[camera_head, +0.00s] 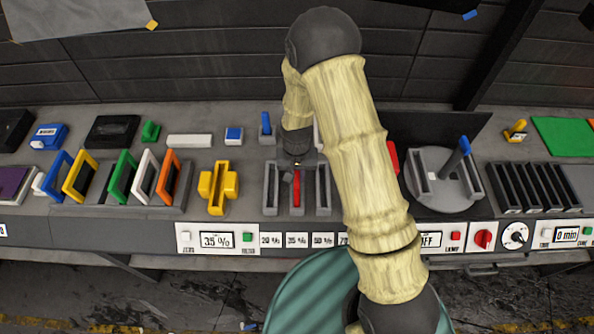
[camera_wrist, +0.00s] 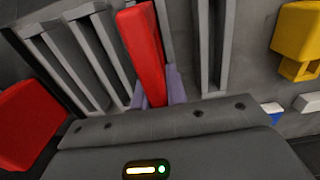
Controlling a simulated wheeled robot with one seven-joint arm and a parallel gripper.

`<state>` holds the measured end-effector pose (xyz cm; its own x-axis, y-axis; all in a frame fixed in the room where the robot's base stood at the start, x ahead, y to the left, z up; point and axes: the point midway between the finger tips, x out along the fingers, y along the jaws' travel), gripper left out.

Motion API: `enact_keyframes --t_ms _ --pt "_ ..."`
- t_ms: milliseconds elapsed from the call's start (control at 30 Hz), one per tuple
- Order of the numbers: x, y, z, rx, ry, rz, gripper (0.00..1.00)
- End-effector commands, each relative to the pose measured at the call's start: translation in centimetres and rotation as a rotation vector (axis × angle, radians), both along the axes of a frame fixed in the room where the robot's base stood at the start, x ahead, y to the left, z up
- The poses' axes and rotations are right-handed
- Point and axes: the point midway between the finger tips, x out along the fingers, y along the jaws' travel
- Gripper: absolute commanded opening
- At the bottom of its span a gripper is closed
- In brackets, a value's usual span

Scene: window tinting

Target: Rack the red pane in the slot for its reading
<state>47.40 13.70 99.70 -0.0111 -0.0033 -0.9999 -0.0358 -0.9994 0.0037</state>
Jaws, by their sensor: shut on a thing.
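The red pane (camera_head: 296,190) is edge-on in line with the second slot from the left of the grey rack (camera_head: 270,196), above the "35 %" label (camera_head: 297,240). How deep it sits in the slot cannot be told. My gripper (camera_head: 295,168) is over the rack, shut on the pane's edge. In the wrist view the pane (camera_wrist: 140,45) stands between the fingers (camera_wrist: 157,95), with an empty slot (camera_wrist: 212,45) to its right and others to its left. The yellow gauge (camera_head: 217,190) stands left of the rack; the display (camera_head: 216,240) below it reads 35 %.
Coloured frames (camera_head: 122,177) stand in a row at the left. A grey turntable (camera_head: 444,185) and a dark slotted rack (camera_head: 530,187) are at the right. A red object (camera_wrist: 25,120) is at the wrist view's left edge. My arm hides the rack's right end.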

Motion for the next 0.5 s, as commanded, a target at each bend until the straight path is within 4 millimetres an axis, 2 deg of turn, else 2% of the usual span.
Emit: enact_keyframes --t_ms 500 --pt "0.19 0.15 -0.58 0.002 -0.006 0.002 0.00"
